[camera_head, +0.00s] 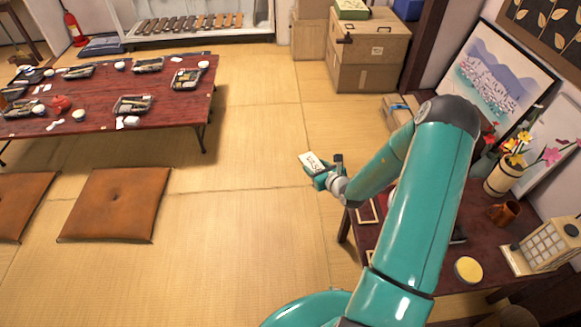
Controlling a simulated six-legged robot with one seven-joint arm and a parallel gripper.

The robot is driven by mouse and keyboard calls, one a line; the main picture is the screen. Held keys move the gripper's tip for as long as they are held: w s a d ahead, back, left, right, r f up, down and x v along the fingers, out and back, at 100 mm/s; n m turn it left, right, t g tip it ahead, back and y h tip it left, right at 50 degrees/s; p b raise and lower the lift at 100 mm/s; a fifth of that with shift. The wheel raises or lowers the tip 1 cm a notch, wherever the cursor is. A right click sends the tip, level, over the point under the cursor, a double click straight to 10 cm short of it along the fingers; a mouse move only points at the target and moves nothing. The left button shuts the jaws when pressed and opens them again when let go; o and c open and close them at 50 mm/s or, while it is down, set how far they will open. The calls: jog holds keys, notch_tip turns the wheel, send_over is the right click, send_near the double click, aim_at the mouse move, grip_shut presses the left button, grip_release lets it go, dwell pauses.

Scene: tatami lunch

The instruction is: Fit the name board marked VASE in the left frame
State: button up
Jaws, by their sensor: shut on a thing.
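A small white board (311,161) with dark lettering is held up in my gripper (319,176). The lettering is too small and slanted for me to read surely. My gripper is shut on the board, above the tatami just left of the low dark side table (346,223). A wood-edged frame (368,212) lies on that table's left end, right of and below the gripper in the picture. My arm hides part of it and much of the table top, so I cannot tell which frames are there. The board is apart from the frame.
Flower vase (502,180), brown cup (504,212), yellow round item (468,269) and lantern (547,247) stand on the side table. Cardboard boxes (366,60) are behind. A red dining table (150,75) and cushions (115,205) are left. Open tatami (255,150) lies between.

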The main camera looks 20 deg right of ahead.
jog(key=s+d+f+m+h, duration=0.2)
jog(key=d+f+h, duration=0.1)
jog(key=d+f, duration=0.55)
jog(key=m+h, duration=0.3)
send_over(365, 212)
notch_tip(365, 212, down, 9)
jog(key=shift+g, duration=0.3)
jog(key=shift+d+f, duration=0.1)
jog(key=shift+f, duration=3.9)
jog(key=shift+f, duration=0.35)
jog(key=shift+s, duration=0.1)
jog(key=o, duration=1.1)
jog(key=shift+f, duration=0.1)
jog(key=shift+c, duration=0.2)
jog(key=shift+y, duration=0.3)
jog(key=shift+a, duration=0.2)
